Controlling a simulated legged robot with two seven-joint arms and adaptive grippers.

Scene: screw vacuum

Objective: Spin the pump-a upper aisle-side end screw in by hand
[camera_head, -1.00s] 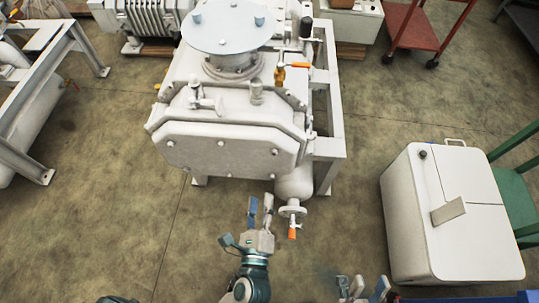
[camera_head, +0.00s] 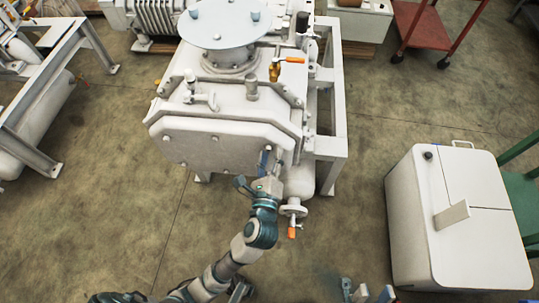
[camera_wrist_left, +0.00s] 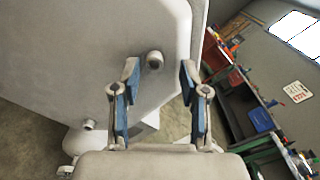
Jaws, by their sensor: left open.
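Pump-a (camera_head: 215,110) is the pale machine in the middle of the head view, with an eight-sided end plate (camera_head: 210,158) facing me. In the left wrist view a round screw head (camera_wrist_left: 155,60) stands out from the end plate near its edge. My left gripper (camera_head: 268,158) is at the right part of the plate in the head view. In the wrist view its two blue-padded fingers (camera_wrist_left: 159,76) are open, one on each side of the screw, with gaps showing. In the head view the gripper covers that screw. My right gripper (camera_head: 368,290) is open and empty at the bottom edge.
A valve with an orange handle (camera_head: 292,232) sits just below and right of my left gripper. A white cabinet (camera_head: 455,225) stands on the right, with a green frame (camera_head: 522,190) behind it. The floor in front of the pump is clear.

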